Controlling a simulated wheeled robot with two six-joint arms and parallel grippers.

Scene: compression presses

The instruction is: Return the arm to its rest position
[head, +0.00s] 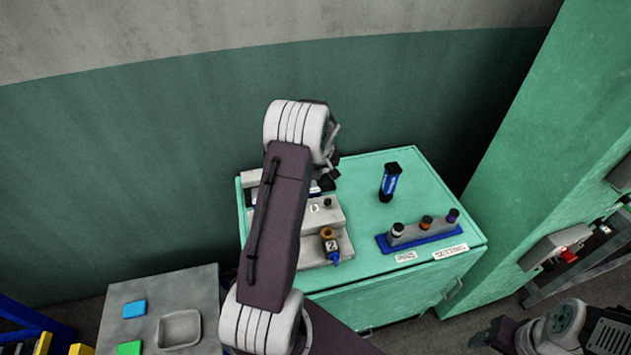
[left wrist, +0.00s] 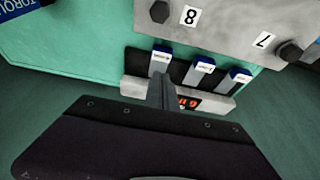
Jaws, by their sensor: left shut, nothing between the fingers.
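My left arm reaches up from the bottom of the head view and bends over the green cabinet (head: 437,215). Its gripper (head: 328,181) is a small dark shape above the back left of the cabinet top, partly hidden by the arm. In the left wrist view my left gripper (left wrist: 167,92) has its fingers together with nothing between them. My right arm (head: 560,325) is low at the right edge of the head view. A dark part at its end (head: 494,336) is too unclear to read as open or shut.
A grey table (head: 190,290) stands left.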

